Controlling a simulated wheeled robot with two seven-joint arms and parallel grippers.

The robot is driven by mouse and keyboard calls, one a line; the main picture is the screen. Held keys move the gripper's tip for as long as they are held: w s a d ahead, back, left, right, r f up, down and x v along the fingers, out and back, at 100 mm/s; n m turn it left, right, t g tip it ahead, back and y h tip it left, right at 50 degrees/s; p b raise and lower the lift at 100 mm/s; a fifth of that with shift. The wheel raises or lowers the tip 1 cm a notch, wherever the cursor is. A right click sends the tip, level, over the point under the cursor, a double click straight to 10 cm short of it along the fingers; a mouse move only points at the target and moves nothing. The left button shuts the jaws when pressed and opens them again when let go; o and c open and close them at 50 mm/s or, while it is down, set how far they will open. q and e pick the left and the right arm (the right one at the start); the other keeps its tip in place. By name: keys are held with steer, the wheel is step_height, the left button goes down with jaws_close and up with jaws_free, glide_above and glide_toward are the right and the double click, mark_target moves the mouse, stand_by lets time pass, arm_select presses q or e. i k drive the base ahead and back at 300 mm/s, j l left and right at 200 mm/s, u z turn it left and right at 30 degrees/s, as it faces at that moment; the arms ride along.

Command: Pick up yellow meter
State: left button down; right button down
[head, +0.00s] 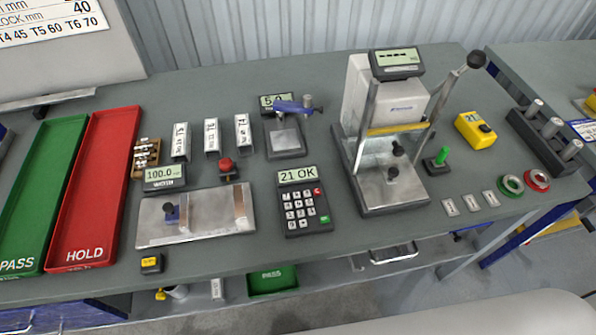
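The yellow meter (475,130) is a small boxy device with a small display reading about 21 and a dark knob or socket on its front. It rests on the grey table (340,243) at the right, between the press-like tester and a dark block with several metal cylinders. It looks unobstructed from above. Neither of my grippers is in the head view.
The lever press (385,135) stands just left of the meter, its long lever (447,92) reaching up nearby. The dark block (540,135) is close on the right. A green-topped plunger (440,157), metal tags (470,203) and green (511,186) and red (537,180) rings lie in front.

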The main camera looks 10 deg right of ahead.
mark_target(467, 124)
steer(key=z, duration=1.5)
